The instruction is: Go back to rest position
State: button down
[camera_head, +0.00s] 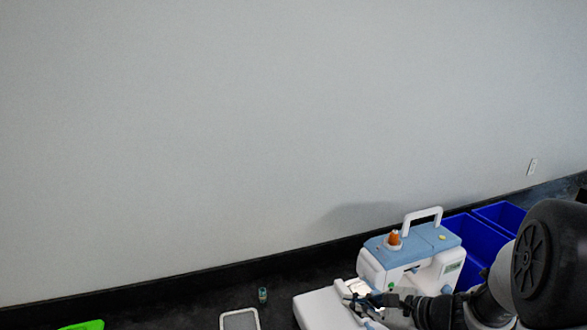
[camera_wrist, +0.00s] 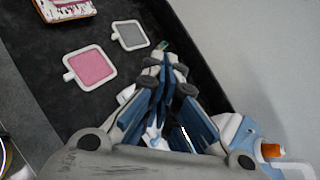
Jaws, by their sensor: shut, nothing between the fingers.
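My gripper (camera_head: 362,300) is in front of the white and blue sewing machine (camera_head: 412,252) at the lower right of the head view. It overlaps the machine's white base in the picture; whether it touches is unclear. In the wrist view my gripper (camera_wrist: 165,62) has its fingers together, with nothing between them. Part of the sewing machine, with an orange spool (camera_wrist: 271,150), shows at the lower right of the wrist view. My arm hides part of the machine's right side in the head view.
Blue bins (camera_head: 480,243) stand behind the machine. A small bottle (camera_head: 263,295) and a grey framed pad (camera_head: 240,319) lie left of it, on the black worktop. A pink framed pad (camera_wrist: 90,67) shows in the wrist view. A green item (camera_head: 82,325) is at lower left. A wall closes the back.

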jog(key=s+a+r+n+g+h+b, duration=0.1)
jog(key=s+a+r+n+g, duration=0.2)
jog(key=s+n, duration=0.4)
jog(key=s+a+r+n+g+h+b, duration=0.1)
jog(key=s+a+r+n+g, duration=0.1)
jog(key=s+a+n, duration=0.45)
jog(key=s+d+n+h+b, duration=0.1)
jog(key=s+d+n+h, duration=0.2)
jog(key=s, duration=0.4)
jog(key=s+d+n+t+h+b, duration=0.1)
jog(key=s+d+n+h+b, duration=0.1)
jog(key=s+d+n+h, duration=0.2)
jog(key=s+d, duration=0.1)
jog(key=s, duration=0.2)
jog(key=shift+s+d+n, duration=0.2)
jog(key=shift+n, duration=0.15)
